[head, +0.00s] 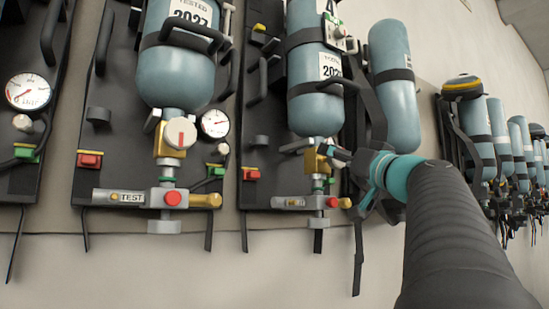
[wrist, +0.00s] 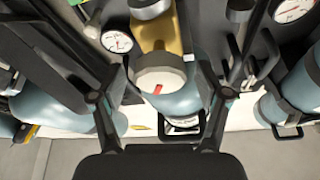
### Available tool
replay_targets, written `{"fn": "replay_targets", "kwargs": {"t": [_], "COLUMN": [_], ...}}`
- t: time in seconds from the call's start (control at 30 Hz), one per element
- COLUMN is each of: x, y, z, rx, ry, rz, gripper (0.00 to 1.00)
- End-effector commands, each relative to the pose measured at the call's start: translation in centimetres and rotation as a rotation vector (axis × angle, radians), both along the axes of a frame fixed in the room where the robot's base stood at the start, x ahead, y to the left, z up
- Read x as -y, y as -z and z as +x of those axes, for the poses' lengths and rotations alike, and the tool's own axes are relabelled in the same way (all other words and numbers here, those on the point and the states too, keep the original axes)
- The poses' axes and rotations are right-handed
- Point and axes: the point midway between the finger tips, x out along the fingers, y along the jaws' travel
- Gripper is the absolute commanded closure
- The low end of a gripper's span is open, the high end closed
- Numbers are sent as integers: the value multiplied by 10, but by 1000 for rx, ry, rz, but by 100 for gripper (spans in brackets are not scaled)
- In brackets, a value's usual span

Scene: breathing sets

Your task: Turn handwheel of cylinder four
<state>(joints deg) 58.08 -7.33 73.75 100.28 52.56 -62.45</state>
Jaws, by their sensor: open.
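Cylinder four (head: 306,105) is a blue-grey bottle strapped to a black backplate, with a "4" label near its top. Its brass valve (head: 315,162) sits below the bottle neck. In the head view my gripper (head: 337,155) is at the right side of this valve and hides the handwheel. In the wrist view the round pale handwheel (wrist: 160,80) with a red mark lies between the two spread fingers of my gripper (wrist: 163,88). The brass valve body (wrist: 158,35) is beyond it. The fingers are open, with gaps visible beside the wheel.
The neighbouring set at left has a cylinder (head: 178,75), a pale handwheel with a red mark (head: 180,133) and a gauge (head: 215,123). Another cylinder (head: 395,85) hangs close at right. More sets (head: 490,135) line the wall farther right. Loose black straps hang below.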

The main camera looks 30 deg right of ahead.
Motion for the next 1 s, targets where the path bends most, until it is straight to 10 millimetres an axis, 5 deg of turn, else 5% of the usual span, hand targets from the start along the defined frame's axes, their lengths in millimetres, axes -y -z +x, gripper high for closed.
{"fn": "replay_targets", "kwargs": {"t": [0.13, 0.37, 1.0], "x": [0, 0, -1], "y": [0, 0, -1], "z": [0, 0, 0], "rx": [0, 0, -16], "ry": [0, 0, -3], "rz": [0, 0, 216], "gripper": [27, 85, 85]}}
